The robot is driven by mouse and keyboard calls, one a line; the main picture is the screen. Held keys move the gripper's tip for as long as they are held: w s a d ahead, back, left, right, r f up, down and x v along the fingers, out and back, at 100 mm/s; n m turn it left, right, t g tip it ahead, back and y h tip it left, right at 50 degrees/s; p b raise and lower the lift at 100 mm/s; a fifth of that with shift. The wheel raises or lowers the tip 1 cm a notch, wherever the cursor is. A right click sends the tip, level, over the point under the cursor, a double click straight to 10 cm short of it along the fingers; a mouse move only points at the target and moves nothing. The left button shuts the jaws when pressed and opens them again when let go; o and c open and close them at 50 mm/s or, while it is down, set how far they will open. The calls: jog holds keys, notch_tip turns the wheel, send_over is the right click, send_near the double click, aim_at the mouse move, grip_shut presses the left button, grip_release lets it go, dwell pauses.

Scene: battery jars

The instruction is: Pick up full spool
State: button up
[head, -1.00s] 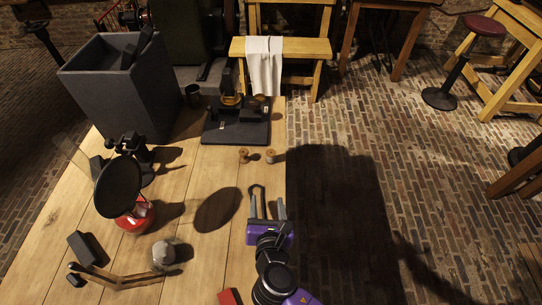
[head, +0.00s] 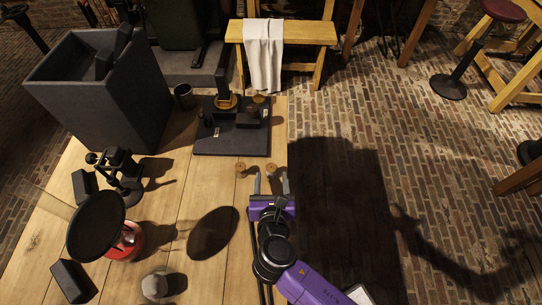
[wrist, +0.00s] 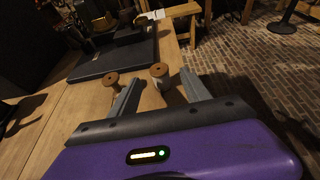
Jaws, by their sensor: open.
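Two small wooden spools stand upright side by side near the table's right edge. The left spool (head: 240,169) and the right spool (head: 270,168) also show in the wrist view, left (wrist: 111,79) and right (wrist: 158,71). I cannot tell clearly which one is full. My gripper (head: 271,178) is open and empty, its fingers pointing at the right spool. In the wrist view the right spool appears between the two fingertips, and the left spool is outside the left finger, partly hidden by it. I see no clear contact.
A black stand on a dark base (head: 230,140) lies just beyond the spools. A large grey bin (head: 105,95), a black clamp-like device (head: 120,170) and a dark disc over a red base (head: 97,226) stand to the left. The table (head: 195,195) ends right of the spools.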

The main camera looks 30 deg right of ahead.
aim_at(272, 171)
jog(key=x, duration=0.3)
jog(key=shift+w+d+r, duration=0.1)
jog(key=shift+w+r, duration=0.05)
jog(key=x, duration=0.5)
grip_shut()
